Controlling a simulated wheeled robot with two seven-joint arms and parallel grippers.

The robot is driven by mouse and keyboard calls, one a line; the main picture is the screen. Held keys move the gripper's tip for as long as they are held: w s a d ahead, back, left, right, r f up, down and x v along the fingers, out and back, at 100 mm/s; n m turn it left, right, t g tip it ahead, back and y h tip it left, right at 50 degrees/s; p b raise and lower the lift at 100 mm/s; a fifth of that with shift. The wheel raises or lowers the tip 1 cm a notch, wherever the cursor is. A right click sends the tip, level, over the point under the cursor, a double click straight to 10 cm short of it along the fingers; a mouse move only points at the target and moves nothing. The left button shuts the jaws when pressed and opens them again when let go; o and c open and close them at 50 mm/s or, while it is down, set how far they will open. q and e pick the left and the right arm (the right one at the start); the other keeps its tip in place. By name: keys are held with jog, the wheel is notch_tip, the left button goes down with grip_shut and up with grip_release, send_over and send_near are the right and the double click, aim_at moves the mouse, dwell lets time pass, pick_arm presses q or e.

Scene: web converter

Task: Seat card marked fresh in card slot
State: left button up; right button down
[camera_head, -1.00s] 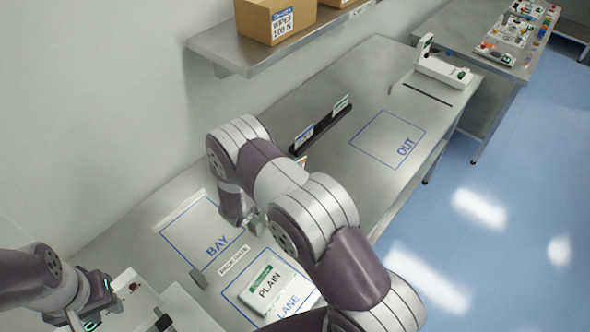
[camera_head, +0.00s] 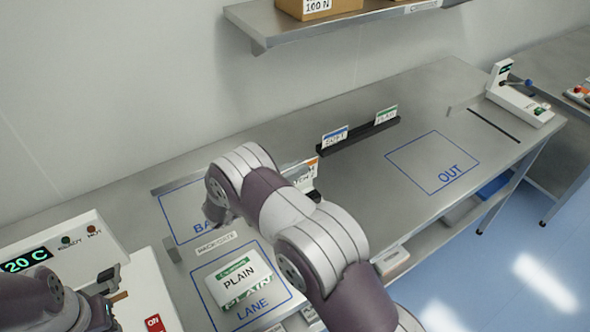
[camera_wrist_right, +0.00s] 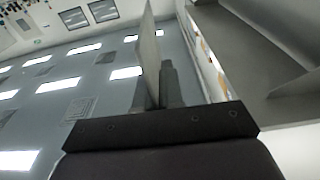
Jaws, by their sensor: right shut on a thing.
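My right gripper (camera_wrist_right: 156,92) is shut on a thin pale card (camera_wrist_right: 149,50), seen nearly edge-on in the right wrist view. In the head view a white card (camera_head: 303,172) with an orange corner shows behind my right arm; its print is mostly hidden. The right gripper's jaws are largely hidden there by the arm. A black card rack (camera_head: 358,138) stands on the bench beyond, with a blue-topped card (camera_head: 334,138) at its left end and a green-topped card (camera_head: 386,115) at its right end. My left gripper (camera_head: 112,287) is at the lower left, its jaws unclear.
A green and white PLAIN pack (camera_head: 236,284) lies in the LANE outline. The OUT outline (camera_head: 433,162) is empty. A white device (camera_head: 518,98) stands at the bench's far right. A shelf (camera_head: 345,25) with boxes overhangs the back. A white machine (camera_head: 62,265) stands at left.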

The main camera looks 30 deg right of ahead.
notch_tip(320, 180, down, 5)
jog(key=b, duration=0.4)
jog(key=shift+a, duration=0.1)
jog(key=shift+f+b, duration=0.45)
jog(key=shift+f, duration=0.05)
dwell(1.1)
jog(key=shift+f+b, duration=1.55)
jog(key=shift+r, duration=0.2)
